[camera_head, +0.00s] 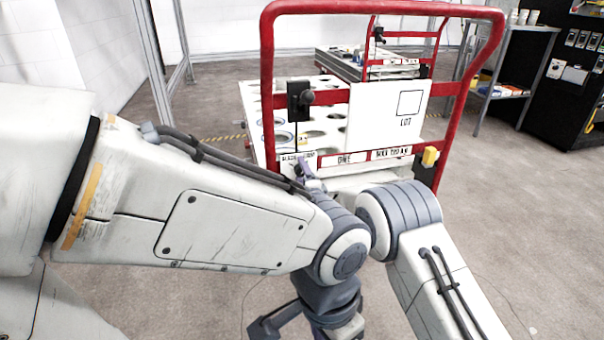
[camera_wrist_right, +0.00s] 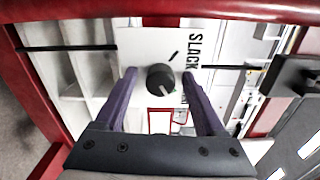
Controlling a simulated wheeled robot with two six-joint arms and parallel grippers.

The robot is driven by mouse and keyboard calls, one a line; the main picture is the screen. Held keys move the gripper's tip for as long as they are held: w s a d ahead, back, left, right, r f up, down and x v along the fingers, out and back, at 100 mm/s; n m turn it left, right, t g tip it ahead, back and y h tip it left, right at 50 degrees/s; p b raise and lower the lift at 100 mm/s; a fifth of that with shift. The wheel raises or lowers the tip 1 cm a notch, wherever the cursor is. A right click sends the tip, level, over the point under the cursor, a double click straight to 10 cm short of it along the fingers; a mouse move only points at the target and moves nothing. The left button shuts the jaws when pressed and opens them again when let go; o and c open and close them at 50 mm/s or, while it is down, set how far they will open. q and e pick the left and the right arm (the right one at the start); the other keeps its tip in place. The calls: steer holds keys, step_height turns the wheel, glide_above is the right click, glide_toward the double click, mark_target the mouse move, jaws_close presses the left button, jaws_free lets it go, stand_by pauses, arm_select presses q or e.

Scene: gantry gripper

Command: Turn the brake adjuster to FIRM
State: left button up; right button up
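In the right wrist view the brake adjuster is a round black knob (camera_wrist_right: 160,79) on a white plate (camera_wrist_right: 140,45). The word SLACK is printed beside it, with a short black tick. Other lettering is partly hidden by a finger. My right gripper (camera_wrist_right: 159,76) is open, with one purple finger on each side of the knob; contact is not clear. In the head view the right gripper (camera_head: 306,170) is at the cart's label rail, largely hidden behind my left arm, and the knob cannot be made out. My left wrist hangs low at the bottom; its fingers are not clear.
A second cart and a shelf (camera_head: 510,95) stand behind.

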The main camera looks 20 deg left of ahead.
steer(key=shift+s+d+r, duration=0.1)
steer(key=shift+s+d, duration=0.05)
steer(key=shift+s, duration=0.1)
steer(key=p+v, duration=0.4)
steer(key=v, duration=0.6)
steer(key=shift+p, duration=0.35)
steer(key=shift+w, duration=0.1)
